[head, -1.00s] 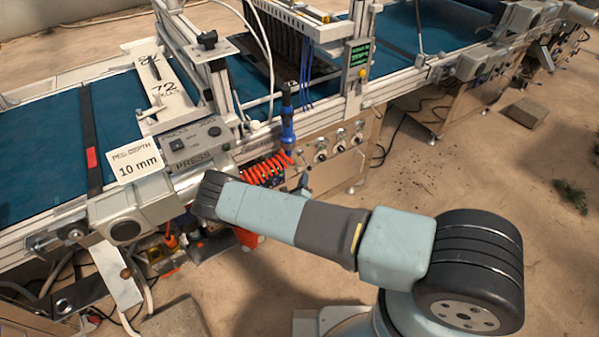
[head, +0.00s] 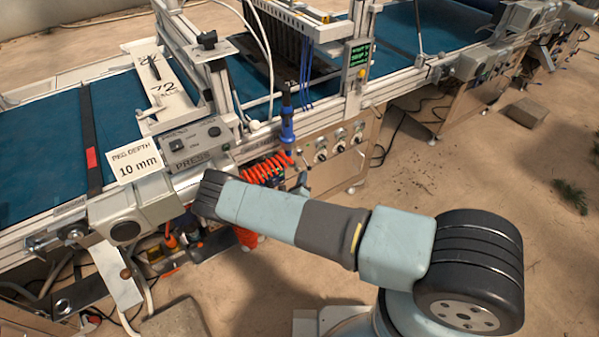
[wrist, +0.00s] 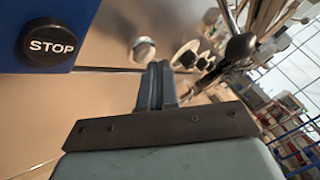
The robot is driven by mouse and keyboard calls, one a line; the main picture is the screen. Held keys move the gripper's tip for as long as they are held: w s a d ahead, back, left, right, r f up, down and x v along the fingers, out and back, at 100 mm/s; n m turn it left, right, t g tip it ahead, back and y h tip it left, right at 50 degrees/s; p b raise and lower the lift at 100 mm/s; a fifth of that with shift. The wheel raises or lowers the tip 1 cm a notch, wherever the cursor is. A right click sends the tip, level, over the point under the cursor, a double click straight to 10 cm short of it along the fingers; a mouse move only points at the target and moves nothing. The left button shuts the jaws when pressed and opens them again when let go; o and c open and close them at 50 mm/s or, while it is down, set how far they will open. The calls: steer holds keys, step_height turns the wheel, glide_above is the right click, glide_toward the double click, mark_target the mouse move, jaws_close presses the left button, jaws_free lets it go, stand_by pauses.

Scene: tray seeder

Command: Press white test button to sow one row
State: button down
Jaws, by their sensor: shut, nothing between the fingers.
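In the wrist view a pale, round, domed button (wrist: 143,50) stands out from a beige panel. No label on it can be read, so I cannot confirm that it is the white test button. My gripper (wrist: 158,68) is shut and empty, its fingertips just below and right of this button in the picture. I cannot tell whether they touch it. In the head view my own arm hides the gripper and the button. The tray seeder (head: 325,128) has a small display (head: 359,54) with green text, too small to read surely.
A black STOP button (wrist: 48,46) on a blue box (wrist: 88,20) is left of my fingers. A black ball knob (wrist: 240,47) and metal parts are at the right. In the head view an orange coiled hose (head: 262,168) hangs near my arm. Floor at the right is mostly clear.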

steer(key=shift+w+a, duration=0.3)
steer(key=shift+w, duration=0.1)
stand_by(0.8)
steer(key=shift+s+d, duration=0.55)
steer(key=shift+s, duration=0.35)
steer(key=shift+s+d, duration=0.7)
steer(key=shift+s, duration=0.3)
steer(key=shift+s+d, duration=0.7)
steer(key=shift+s, duration=0.25)
